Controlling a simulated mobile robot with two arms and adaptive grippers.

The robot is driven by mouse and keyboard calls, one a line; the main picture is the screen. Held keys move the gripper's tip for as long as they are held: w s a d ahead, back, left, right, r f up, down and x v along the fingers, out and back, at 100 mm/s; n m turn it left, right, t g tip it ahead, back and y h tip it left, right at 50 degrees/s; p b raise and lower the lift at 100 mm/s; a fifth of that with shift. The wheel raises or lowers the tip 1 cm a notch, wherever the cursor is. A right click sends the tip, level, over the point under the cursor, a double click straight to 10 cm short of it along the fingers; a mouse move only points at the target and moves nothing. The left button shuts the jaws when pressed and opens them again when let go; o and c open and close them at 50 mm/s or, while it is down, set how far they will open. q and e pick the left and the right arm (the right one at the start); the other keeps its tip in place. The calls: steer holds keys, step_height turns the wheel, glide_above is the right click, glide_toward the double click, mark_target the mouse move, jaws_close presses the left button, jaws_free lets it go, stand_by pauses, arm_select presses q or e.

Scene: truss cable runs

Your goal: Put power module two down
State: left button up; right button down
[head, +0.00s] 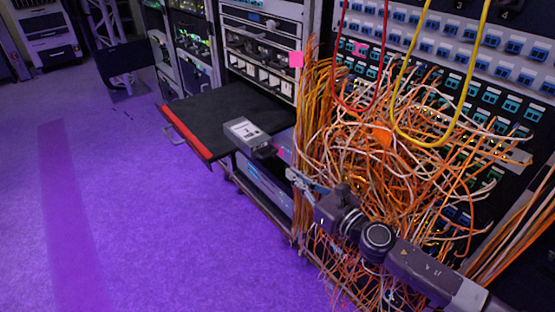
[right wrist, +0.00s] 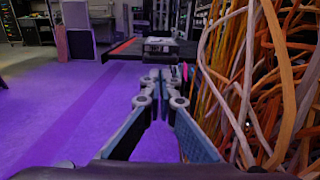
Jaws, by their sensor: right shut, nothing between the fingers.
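A grey power module (head: 243,132) with a white label sits at the near right edge of a black pull-out shelf (head: 225,103). The label is too small to read surely. A dark handle-like part sticks out from its near end. The module also shows in the right wrist view (right wrist: 159,44), ahead of the fingers. My right gripper (head: 291,175) is shut and empty, a short way below and right of the module and apart from it. It also shows in the right wrist view (right wrist: 160,75). My left gripper is not in view.
A dense tangle of orange and white cables (head: 385,170) hangs right beside my right arm. Red (head: 340,60) and yellow (head: 398,85) cable loops hang above it. The shelf has a red front edge (head: 187,132).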

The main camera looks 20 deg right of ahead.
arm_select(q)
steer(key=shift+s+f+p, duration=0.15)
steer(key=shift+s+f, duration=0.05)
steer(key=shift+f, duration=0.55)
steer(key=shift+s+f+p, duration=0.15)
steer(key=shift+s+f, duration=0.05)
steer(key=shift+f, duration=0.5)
arm_select(e)
steer(key=x, duration=0.7)
steer(key=shift+w, duration=0.25)
steer(key=shift+a, duration=0.1)
